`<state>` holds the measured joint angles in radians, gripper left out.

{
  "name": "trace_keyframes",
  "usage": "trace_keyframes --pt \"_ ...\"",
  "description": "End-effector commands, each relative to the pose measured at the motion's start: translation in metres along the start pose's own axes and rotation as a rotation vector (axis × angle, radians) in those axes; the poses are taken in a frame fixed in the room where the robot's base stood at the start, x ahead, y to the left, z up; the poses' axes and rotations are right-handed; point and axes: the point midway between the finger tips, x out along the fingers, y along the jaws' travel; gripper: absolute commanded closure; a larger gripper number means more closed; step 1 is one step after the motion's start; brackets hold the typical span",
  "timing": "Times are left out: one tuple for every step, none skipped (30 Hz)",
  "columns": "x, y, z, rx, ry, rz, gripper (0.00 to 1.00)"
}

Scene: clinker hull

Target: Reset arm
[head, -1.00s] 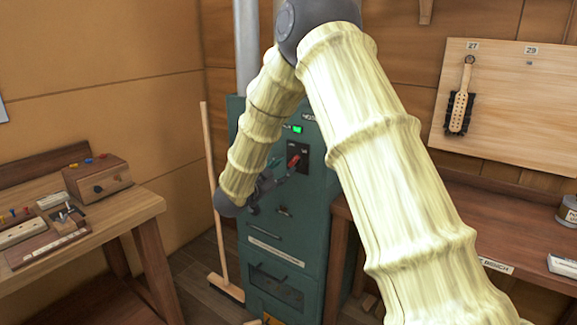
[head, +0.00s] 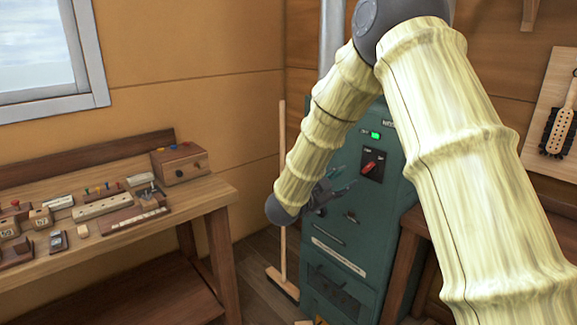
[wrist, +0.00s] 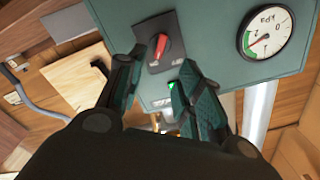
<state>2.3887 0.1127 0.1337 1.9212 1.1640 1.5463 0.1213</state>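My gripper (head: 343,183) is in front of the green machine cabinet (head: 328,246) in the head view, at the end of my bent, pale-sleeved arm. In the wrist view, my gripper (wrist: 158,88) has its two dark fingers apart with nothing between them. A red switch handle (wrist: 162,45) on a dark plate shows just beyond the fingertips, apart from them. The same red switch (head: 369,167) shows in the head view, to the right of the gripper. A green lamp (head: 375,135) is lit above it.
A wooden bench (head: 213,193) with small tools and blocks stands on the left. A broom (head: 283,215) leans beside the cabinet. A brush (head: 558,132) hangs on a board at right. A kPa gauge (wrist: 266,33) is on the cabinet. Some floor shows between bench and cabinet.

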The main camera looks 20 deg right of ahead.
Motion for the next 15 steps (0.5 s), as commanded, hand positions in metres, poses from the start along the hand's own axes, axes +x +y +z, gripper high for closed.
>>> trace_keyframes --pt "0.0 0.0 0.0 0.0 0.0 0.0 0.64" --pt "0.0 0.001 0.001 -0.002 -0.002 -0.001 0.64" --pt "0.0 0.002 0.003 -0.008 -0.007 -0.004 0.64" --pt "-0.001 0.004 0.007 -0.017 -0.015 -0.009 0.64" --pt "-0.002 0.008 0.012 -0.03 -0.027 -0.016 0.64" --pt "-0.004 0.013 0.021 -0.053 -0.048 -0.031 0.64" --pt "-0.006 0.018 0.029 -0.074 -0.069 -0.044 0.64" --pt "-0.008 0.025 0.04 -0.1 -0.094 -0.06 0.64" --pt "-0.012 0.036 0.055 -0.14 -0.135 -0.084 0.64" --pt "-0.016 0.045 0.067 -0.172 -0.167 -0.103 0.64" --pt "-0.021 0.055 0.08 -0.207 -0.203 -0.122 0.64" --pt "-0.027 0.07 0.097 -0.255 -0.253 -0.147 0.64" --pt "-0.033 0.081 0.109 -0.29 -0.291 -0.165 0.64" --pt "-0.038 0.092 0.121 -0.325 -0.328 -0.183 0.64" --pt "-0.047 0.108 0.135 -0.371 -0.378 -0.204 0.64"
